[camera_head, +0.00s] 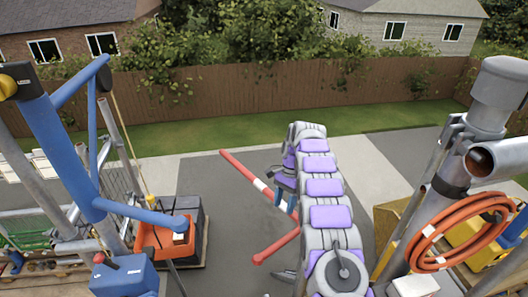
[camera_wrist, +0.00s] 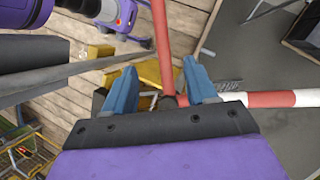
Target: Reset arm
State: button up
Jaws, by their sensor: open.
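My arm, grey with purple pads, rises in the middle of the head view and bends over at its far end. My gripper (camera_head: 285,200) hangs beneath that bend, partly hidden by the arm. In the wrist view, my gripper (camera_wrist: 160,88) has its two blue fingers spread apart, and no object is clamped between them. A red and white bar (camera_head: 262,186) passes close to the gripper in the head view. It also shows in the wrist view (camera_wrist: 270,98), running right from behind the right finger. I cannot tell whether it touches the gripper.
A blue-framed machine (camera_head: 68,150) stands at left, with an orange and black unit (camera_head: 168,238) beside it. At right are a grey metal post (camera_head: 490,100) and a coiled orange hose (camera_head: 460,232). Grey paving lies ahead, before a wooden fence (camera_head: 270,95).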

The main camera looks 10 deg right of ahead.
jog(key=s+a+r+n+b, duration=0.1)
jog(key=s+r+n+b, duration=0.15)
jog(key=s, duration=0.35)
jog(key=s+a+r+n+t+h+b, duration=0.1)
jog(key=s+r+b, duration=0.25)
jog(key=s, duration=0.25)
jog(key=s+a+r+n+b, duration=0.2)
jog(key=s+r+b, duration=0.15)
jog(key=s, duration=0.35)
jog(key=s+f+n+h+b, duration=0.1)
jog(key=s+f+n+b, duration=0.2)
jog(key=s, duration=1.1)
jog(key=s+f+n+t+b, duration=0.1)
jog(key=s+f+n+b, duration=0.2)
jog(key=s, duration=1.2)
notch_tip(320, 180, down, 2)
jog(key=shift+f+h, duration=0.15)
jog(key=shift+h, duration=0.25)
jog(key=shift+n, duration=0.25)
